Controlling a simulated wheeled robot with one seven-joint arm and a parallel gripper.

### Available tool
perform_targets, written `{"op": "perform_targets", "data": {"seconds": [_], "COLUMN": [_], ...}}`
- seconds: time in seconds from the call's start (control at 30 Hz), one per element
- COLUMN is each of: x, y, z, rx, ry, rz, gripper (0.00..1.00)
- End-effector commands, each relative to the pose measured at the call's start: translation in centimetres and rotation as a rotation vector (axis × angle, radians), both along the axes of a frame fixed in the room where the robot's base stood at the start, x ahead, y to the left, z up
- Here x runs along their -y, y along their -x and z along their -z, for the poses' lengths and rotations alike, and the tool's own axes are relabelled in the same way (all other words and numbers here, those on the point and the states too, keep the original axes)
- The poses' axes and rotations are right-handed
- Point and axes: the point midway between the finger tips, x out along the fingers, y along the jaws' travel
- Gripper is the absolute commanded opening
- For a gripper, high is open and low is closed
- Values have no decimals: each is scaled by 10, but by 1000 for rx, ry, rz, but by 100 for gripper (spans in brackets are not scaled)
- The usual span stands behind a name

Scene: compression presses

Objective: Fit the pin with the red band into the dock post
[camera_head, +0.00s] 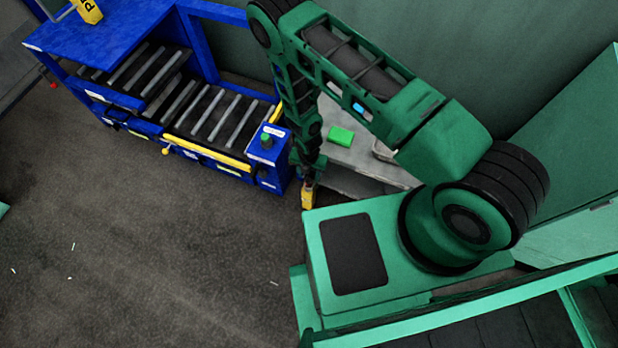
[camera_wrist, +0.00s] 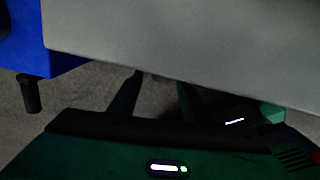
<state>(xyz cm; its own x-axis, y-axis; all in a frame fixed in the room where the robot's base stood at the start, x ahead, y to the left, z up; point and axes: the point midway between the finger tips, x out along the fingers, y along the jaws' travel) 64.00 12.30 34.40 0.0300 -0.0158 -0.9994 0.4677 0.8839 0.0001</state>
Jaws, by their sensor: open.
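I cannot make out the pin with the red band or the dock post in either view. In the wrist view, the two dark fingers of my gripper (camera_wrist: 160,82) stand apart with nothing seen between them. Their tips reach the lower edge of a large grey surface (camera_wrist: 180,40) that fills the top of the view and may hide what lies beyond. In the head view, my arm hangs down between the blue roller machine (camera_head: 272,153) and a grey bench (camera_head: 355,180). The gripper itself is hard to make out there.
A green block (camera_head: 341,136) lies on the grey bench. A small yellow piece (camera_head: 308,196) shows just below my arm's end. A yellow marked part (camera_head: 88,10) is at the blue machine's top. Open dark floor (camera_head: 150,240) lies to the left.

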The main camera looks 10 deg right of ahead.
Motion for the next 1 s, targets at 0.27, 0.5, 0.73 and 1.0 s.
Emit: {"op": "perform_targets", "data": {"seconds": [0.27,0.5,0.73,1.0], "x": [0,0,0,0], "y": [0,1,1,1], "z": [-44,-58,-58,-58], "rx": [1,0,0,0], "ry": [0,1,1,1], "rz": [0,0,0,0], "gripper": [44,44,44,44]}}
